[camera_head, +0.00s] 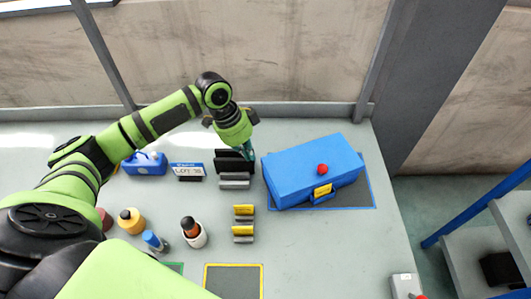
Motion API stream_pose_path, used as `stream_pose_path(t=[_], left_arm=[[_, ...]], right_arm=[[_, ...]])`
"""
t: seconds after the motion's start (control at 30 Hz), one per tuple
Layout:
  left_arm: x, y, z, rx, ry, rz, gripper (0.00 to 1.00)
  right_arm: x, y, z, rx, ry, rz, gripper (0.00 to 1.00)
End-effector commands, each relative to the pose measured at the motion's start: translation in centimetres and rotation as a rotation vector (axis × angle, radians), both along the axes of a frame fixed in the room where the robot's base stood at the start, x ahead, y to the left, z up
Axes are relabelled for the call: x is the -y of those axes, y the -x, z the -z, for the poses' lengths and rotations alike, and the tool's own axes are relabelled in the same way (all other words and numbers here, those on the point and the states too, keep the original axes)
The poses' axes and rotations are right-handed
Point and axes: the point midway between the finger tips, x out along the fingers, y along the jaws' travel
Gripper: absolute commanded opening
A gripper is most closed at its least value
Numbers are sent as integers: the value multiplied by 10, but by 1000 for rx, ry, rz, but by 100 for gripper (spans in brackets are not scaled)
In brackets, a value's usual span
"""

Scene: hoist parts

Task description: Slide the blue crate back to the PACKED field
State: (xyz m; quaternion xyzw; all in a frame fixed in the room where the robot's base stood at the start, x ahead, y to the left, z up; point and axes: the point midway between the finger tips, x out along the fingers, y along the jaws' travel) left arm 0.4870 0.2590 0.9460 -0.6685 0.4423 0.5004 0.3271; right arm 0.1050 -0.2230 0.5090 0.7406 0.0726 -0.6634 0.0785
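The blue crate (312,168) is a closed box with a red knob on its lid and a yellow label on its front. It sits turned slightly on a dark field with a blue outline (355,197), its left end reaching past the field's left side. No PACKED lettering is readable. My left gripper (247,150) points down just left of the crate's back left corner, beside the black holders. Its fingers are small and partly hidden, so neither their opening nor contact with the crate is clear. My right gripper is not in view.
Black and grey holders (235,181) and yellow-topped grey blocks (243,211) stand left of the crate. A sign (187,170), a small blue case (145,163) and bottles (193,234) are further left. A yellow-outlined field (233,283) lies in front. The table's right edge is near the crate.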

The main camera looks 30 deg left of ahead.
Motion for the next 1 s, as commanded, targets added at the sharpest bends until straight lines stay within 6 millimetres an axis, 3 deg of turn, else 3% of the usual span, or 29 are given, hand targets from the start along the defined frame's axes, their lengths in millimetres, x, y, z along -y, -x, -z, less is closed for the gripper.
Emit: stream_pose_path(t=[0.37,0.63,1.0], left_arm=[[17,-5,56,-6,2,-1,0],[25,-10,89,-1,0,-1,0],[26,-10,94,-1,-1,1,0]], right_arm=[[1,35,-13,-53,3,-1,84],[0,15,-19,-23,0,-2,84],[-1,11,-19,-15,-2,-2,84]])
